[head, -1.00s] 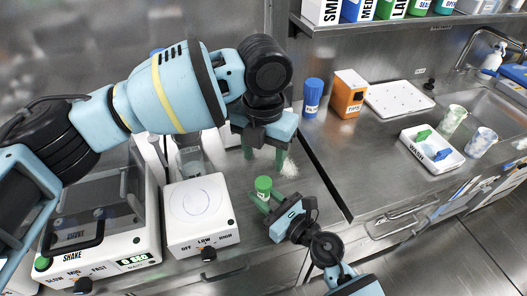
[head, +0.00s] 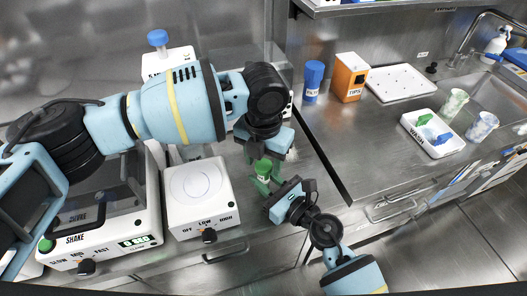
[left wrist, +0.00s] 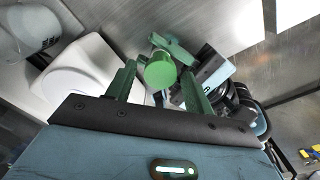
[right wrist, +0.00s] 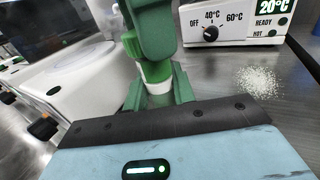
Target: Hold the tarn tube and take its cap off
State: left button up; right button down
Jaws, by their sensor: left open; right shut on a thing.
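The tube (head: 262,180) stands about upright in my right gripper (head: 268,187), which is shut on its body. Its pale body also shows between the right fingers in the right wrist view (right wrist: 155,73). Its round green cap (left wrist: 160,71) is on top, seen from above in the left wrist view. My left gripper (head: 265,160) points down over the cap. Its green fingers (left wrist: 158,90) are open, one on each side of the cap with gaps. In the head view the left fingers partly hide the cap.
A device with a temperature dial (right wrist: 235,25) stands behind, with spilled white grains (right wrist: 258,82) nearby. A blue-capped container (head: 313,80), an orange tips box (head: 350,78) and a wash tray (head: 432,132) are to the right.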

pick_arm(q)
jog(key=c, duration=1)
jog(key=n, duration=1.3)
jog(key=o, duration=1.1)
